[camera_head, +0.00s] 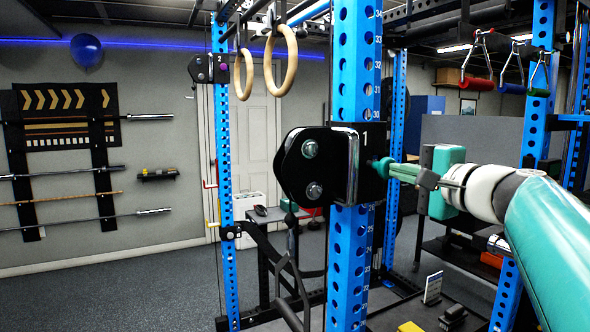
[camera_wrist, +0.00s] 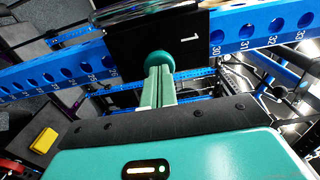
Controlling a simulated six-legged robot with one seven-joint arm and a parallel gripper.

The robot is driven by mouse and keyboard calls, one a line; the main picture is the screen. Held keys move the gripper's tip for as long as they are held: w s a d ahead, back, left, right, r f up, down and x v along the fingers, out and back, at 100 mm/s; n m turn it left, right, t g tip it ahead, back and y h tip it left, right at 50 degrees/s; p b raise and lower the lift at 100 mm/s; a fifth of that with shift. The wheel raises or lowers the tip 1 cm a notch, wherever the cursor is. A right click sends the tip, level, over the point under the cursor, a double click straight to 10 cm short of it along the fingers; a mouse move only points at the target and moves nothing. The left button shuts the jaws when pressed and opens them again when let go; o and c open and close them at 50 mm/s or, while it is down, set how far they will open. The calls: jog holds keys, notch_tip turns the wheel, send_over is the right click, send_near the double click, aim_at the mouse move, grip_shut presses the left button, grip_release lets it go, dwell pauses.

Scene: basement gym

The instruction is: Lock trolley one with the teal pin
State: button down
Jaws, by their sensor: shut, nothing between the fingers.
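Trolley one (camera_head: 320,166) is a black block marked 1 on the near blue upright (camera_head: 345,265), between hole numbers 30 and 25. The teal pin's round knob (camera_head: 381,166) sits at the trolley's right side; it also shows in the wrist view (camera_wrist: 159,59) against the trolley's black face (camera_wrist: 180,38). The pin's shaft is hidden, so I cannot tell how deep it sits. My gripper (camera_head: 392,170) is shut and empty. Its green fingertips (camera_wrist: 156,72) point straight at the knob and are at or touching it.
Wooden rings (camera_head: 283,60) hang above. Coloured handles (camera_head: 477,84) hang at upper right. A yellow block (camera_head: 410,327) lies low in front. Open floor (camera_head: 120,290) is at left.

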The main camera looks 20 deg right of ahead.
aim_at(378, 166)
jog(key=shift+w, duration=0.15)
jog(key=shift+w+a, duration=0.1)
jog(key=shift+w, duration=1.05)
